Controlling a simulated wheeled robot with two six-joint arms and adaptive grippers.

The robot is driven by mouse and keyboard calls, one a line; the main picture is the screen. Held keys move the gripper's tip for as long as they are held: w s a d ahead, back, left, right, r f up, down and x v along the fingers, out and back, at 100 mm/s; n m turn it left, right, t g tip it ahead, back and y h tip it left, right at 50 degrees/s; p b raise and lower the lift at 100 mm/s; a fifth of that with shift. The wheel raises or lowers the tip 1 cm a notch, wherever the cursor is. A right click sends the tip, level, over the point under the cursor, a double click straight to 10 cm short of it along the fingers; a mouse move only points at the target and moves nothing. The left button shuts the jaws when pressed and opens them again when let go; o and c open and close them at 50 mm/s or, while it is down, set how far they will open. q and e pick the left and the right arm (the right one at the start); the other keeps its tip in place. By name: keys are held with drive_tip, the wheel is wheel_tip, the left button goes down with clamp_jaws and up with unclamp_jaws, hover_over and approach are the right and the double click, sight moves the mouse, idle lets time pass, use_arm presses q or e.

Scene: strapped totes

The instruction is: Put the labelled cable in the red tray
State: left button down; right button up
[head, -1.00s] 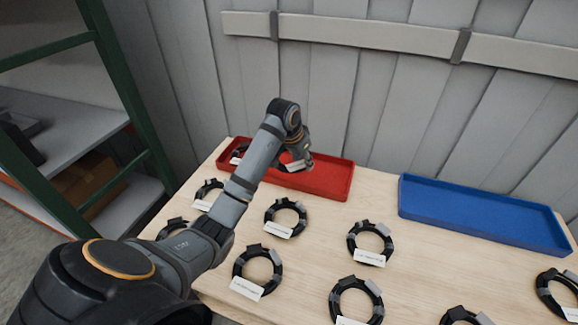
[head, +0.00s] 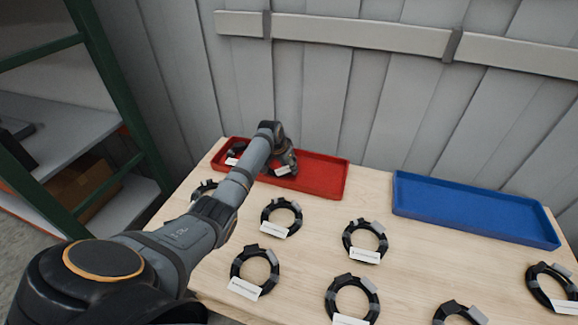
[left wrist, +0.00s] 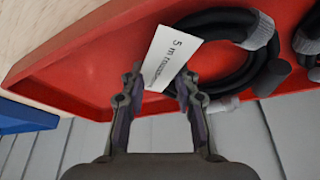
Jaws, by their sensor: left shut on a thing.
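A black coiled cable with a white label (left wrist: 172,58) reading "5 m" and more text I cannot make out is between the fingers of my left gripper (left wrist: 160,92). Its ring (left wrist: 228,72) is over the floor of the red tray (left wrist: 75,62); I cannot tell whether it touches. In the head view my left gripper (head: 283,168) is shut on this cable, low over the middle of the red tray (head: 325,180), and partly hides it. Another labelled cable (head: 236,152) lies at the tray's left end. My right gripper is out of view.
Several labelled cable coils, such as one at the middle (head: 281,217) and one to its right (head: 365,241), lie on the wooden table (head: 215,262). A blue tray (head: 475,208), empty, is at the back right. A grey wall stands behind; a green-framed shelf (head: 118,110) is left.

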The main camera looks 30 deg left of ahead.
use_arm(q)
drive_tip(key=shift+f, duration=0.4)
drive_tip(key=c, duration=1)
unclamp_jaws()
drive_tip(key=d+v, duration=0.1)
drive_tip(key=v, duration=1.1)
drive_tip(key=shift+a+r, duration=0.45)
drive_tip(key=shift+a, duration=0.05)
drive_tip(key=shift+s+f, duration=0.1)
